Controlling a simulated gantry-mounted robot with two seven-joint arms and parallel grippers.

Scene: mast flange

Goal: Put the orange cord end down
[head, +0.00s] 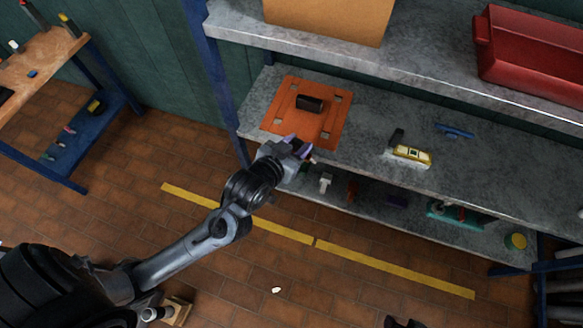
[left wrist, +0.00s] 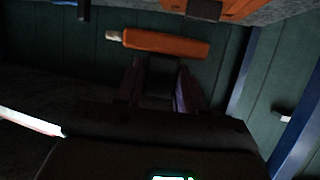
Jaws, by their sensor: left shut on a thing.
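My left gripper (head: 298,148) is at the front edge of the middle shelf, just in front of the orange plate. In the left wrist view, the orange cord end (left wrist: 168,43) is a thick orange cylinder with a pale tip at its left. It lies crosswise at the fingertips of my left gripper (left wrist: 158,66), which is shut on it. In the head view the gripper mostly hides the cord end. The orange square plate (head: 276,122) lies flat on the shelf, with a black block (head: 310,103) on it. My right gripper is not recognisable in either view.
The grey middle shelf (head: 360,130) also holds a yellow instrument (head: 411,154), a small black item and a blue item (head: 454,131). The shelf above carries a cardboard box (head: 330,18) and a red bin (head: 535,60). A blue post (head: 218,85) stands left of the plate.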

